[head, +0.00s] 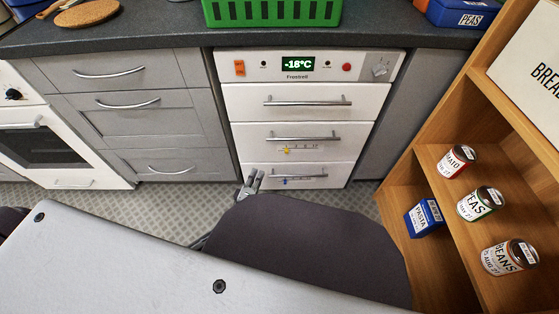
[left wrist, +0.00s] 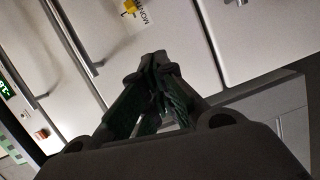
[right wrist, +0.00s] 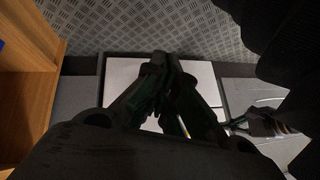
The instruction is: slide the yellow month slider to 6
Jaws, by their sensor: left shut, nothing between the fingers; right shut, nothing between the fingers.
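The yellow month slider (head: 287,151) sits near the left part of a small scale on the middle white freezer drawer (head: 240,137). The scale's numbers are too small to read. The slider also shows at the top edge of the left wrist view (left wrist: 130,7), beside a label partly reading "MON". My left gripper (head: 253,178) is shut and empty, below and left of the slider, apart from it. In its wrist view the fingertips (left wrist: 159,58) point toward the drawer fronts. My right gripper (right wrist: 160,62) is shut and empty; in the head view it is hidden.
A blue slider (head: 285,182) is on the lowest drawer. Bar handles (head: 305,137) stick out above the scales. An open wooden shelf (head: 425,160) with cans and a pasta box stands at the right. Grey cabinets (head: 150,130) and an oven (head: 45,145) are at the left.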

